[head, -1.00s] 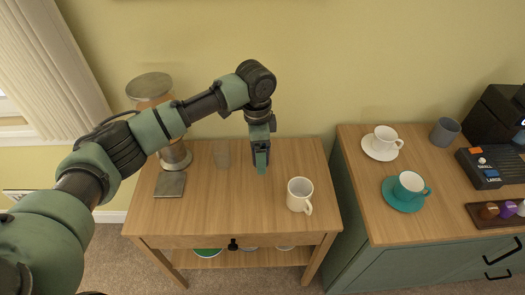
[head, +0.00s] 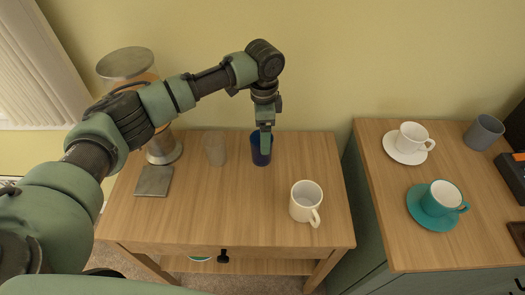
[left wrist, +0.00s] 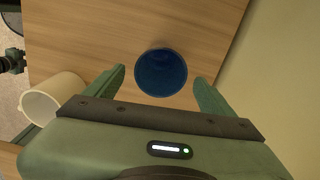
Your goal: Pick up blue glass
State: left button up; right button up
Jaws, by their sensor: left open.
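The blue glass (head: 261,149) stands upright on the wooden side table (head: 225,208), near its back edge. My left gripper (head: 265,145) is directly above and in front of it in the head view, covering part of it. In the left wrist view the blue glass (left wrist: 161,72) shows from above, its round rim lying between the two spread fingers of my left gripper (left wrist: 160,88). The fingers are open, with a gap on each side of the glass. How far the fingertips are above the rim is hard to tell. My right gripper is not in view.
A cream mug (head: 306,202) stands front right of the glass, and a clear glass (head: 215,148) stands to its left. A square coaster (head: 154,181) and a tall lamp-like stand (head: 163,150) are farther left. A cabinet (head: 385,205) with cups is at right.

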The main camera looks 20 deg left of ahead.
pick_arm(q)
jog(key=f, duration=0.5)
jog(key=shift+a+f+p, duration=0.25)
jog(key=shift+f+p, duration=0.1)
jog(key=shift+p, duration=0.05)
jog(key=shift+s, duration=0.1)
jog(key=c, duration=1.6)
jog(key=shift+r, duration=0.15)
